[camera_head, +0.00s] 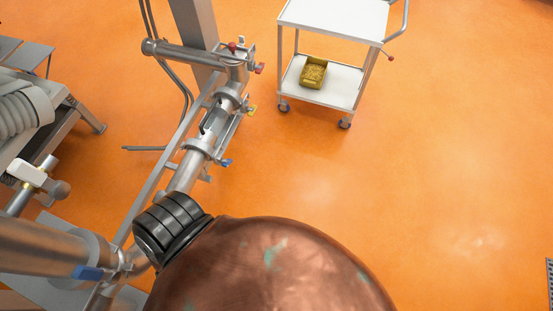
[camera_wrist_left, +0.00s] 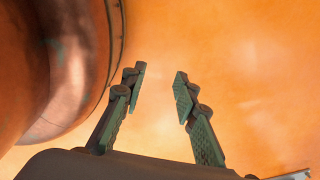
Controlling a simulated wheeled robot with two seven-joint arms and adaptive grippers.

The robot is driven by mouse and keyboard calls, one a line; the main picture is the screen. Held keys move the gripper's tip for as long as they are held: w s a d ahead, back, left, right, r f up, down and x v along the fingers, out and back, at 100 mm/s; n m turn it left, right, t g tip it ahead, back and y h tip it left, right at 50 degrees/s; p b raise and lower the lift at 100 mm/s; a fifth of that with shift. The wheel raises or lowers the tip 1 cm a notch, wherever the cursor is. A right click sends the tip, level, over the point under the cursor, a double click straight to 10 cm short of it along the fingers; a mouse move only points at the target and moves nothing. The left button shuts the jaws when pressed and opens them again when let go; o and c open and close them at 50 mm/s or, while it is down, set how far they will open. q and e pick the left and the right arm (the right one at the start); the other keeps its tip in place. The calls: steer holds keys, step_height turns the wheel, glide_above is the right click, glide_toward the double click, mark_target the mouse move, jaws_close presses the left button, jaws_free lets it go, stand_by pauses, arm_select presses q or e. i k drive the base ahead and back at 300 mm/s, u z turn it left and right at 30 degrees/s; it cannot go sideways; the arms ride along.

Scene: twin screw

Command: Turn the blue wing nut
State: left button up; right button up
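The blue wing nut (camera_head: 227,162) is a small blue piece on the right side of a clamp on the slanting steel pipe (camera_head: 186,172) in the head view. Its exact turn is too small to tell. My left gripper (camera_wrist_left: 158,82) shows only in the left wrist view, open, with nothing between its two green-grey fingers. The wing nut is not in the left wrist view, so the distance between it and the gripper cannot be told. My right gripper is in neither view.
A yellow wing nut (camera_head: 252,110) and a red one (camera_head: 260,68) sit higher on the same pipe assembly. Another blue piece (camera_head: 88,272) is on a pipe at lower left. A white trolley (camera_head: 330,18) holds a yellow bin (camera_head: 313,72). Orange floor at right is clear.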

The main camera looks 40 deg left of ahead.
mark_target(225, 164)
steer(key=z, duration=0.5)
steer(key=i, duration=2.05)
steer(key=u, duration=3.7)
